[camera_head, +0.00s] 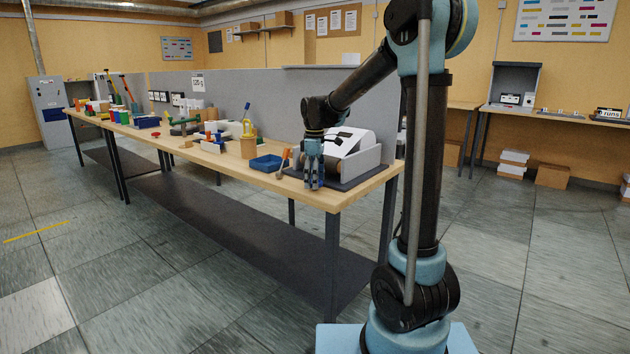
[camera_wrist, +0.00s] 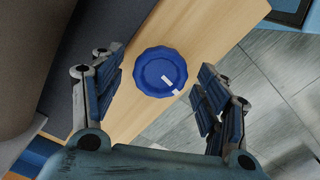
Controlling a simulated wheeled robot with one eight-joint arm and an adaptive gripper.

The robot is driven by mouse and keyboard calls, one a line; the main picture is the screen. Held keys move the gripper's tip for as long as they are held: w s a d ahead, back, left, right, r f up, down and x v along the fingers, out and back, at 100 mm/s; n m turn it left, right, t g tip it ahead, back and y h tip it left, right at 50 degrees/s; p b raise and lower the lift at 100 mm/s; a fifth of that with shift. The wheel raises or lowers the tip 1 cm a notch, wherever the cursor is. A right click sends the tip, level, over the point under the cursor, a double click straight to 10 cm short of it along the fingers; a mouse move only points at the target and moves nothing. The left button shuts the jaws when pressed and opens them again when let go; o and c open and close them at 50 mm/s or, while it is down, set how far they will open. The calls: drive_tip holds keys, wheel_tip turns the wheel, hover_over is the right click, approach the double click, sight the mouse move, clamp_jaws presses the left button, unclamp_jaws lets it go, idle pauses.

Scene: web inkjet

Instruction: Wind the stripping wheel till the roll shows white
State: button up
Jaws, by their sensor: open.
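The stripping wheel is a blue scalloped disc (camera_wrist: 158,68) with two small white marks, seen face-on in the wrist view over the wooden table edge. My gripper (camera_wrist: 152,92) is open, with one finger on each side of the wheel in the picture; I cannot tell the gap in depth. In the head view my gripper (camera_head: 314,184) points down in front of the device at the table's near end. White sheet with black marks (camera_head: 346,142) lies on the roll (camera_head: 318,160), which is mostly hidden behind my gripper and the grey side plate (camera_head: 362,166).
A long wooden table (camera_head: 330,198) holds several tools further left. A grey partition (camera_head: 270,100) stands behind. Floor in front is clear.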

drive_tip(key=c, duration=1.1)
drive_tip(key=shift+o, duration=0.2)
drive_tip(key=shift+m, duration=0.4)
drive_tip(key=m, duration=0.3)
drive_tip(key=shift+m, duration=2.2)
drive_tip(key=o, duration=1.1)
drive_tip(key=shift+c, duration=0.2)
